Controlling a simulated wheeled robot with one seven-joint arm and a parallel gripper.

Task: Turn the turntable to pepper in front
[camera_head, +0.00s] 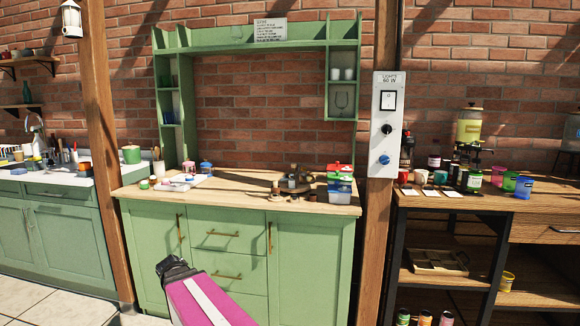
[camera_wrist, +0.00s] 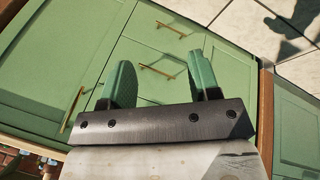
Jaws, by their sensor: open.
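What looks like the turntable (camera_head: 276,196) is low and brown, on the wooden top of the green cabinet, right of its middle. Several small jars and bottles (camera_head: 293,180) stand on or around it. They are too small to tell which is the pepper or which way it faces. My gripper (camera_wrist: 160,64) shows in the wrist view with two green fingers spread apart and nothing between them. It points at the green cabinet front, away from the turntable, which is outside that view. In the head view my pink arm rises at the bottom, in front of the drawers.
A green hutch (camera_head: 167,110) rises behind. A wooden post with a switch panel (camera_head: 387,125) borders the right. Bare countertop (camera_head: 235,183) lies left of the turntable. Brass handles (camera_wrist: 158,71) stick out of the drawers.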

